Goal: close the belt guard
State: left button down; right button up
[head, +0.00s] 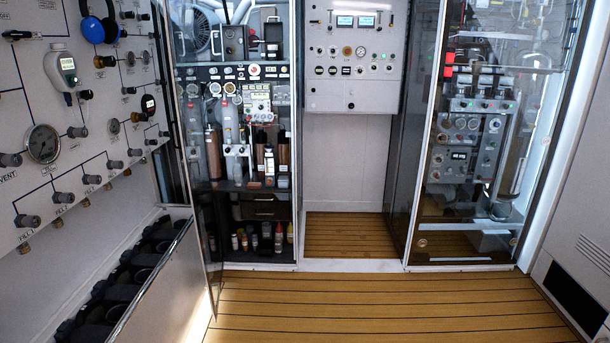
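Neither of my grippers is in view. No part is clearly marked as the belt guard, and I cannot tell which one it is. A round grey wheel-like part (197,33) shows behind clear panes at the upper left of the left cabinet. A clear door (213,235) with a dark edge stands at that cabinet's left side and seems swung out towards me. The right cabinet has a clear front panel (465,226) over gauges and machinery, with a red part (448,71) at its upper left edge. The panel looks shut.
A gauge panel (40,190) with valves and blue ear defenders (92,30) fills the left wall, above a trough (165,265) of dark cylinders. A control box (353,60) hangs in the middle recess. The slatted wood floor (370,305) is clear.

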aim_at(216, 37)
jog(key=i, duration=2.25)
jog(key=i+u, duration=0.15)
jog(key=i, duration=0.3)
jog(key=i+l+u, duration=0.15)
jog(key=i, duration=0.3)
jog(key=i+l+u, duration=0.1)
jog(key=i, duration=0.35)
jog(key=i+l+u, duration=0.15)
jog(key=i, duration=0.3)
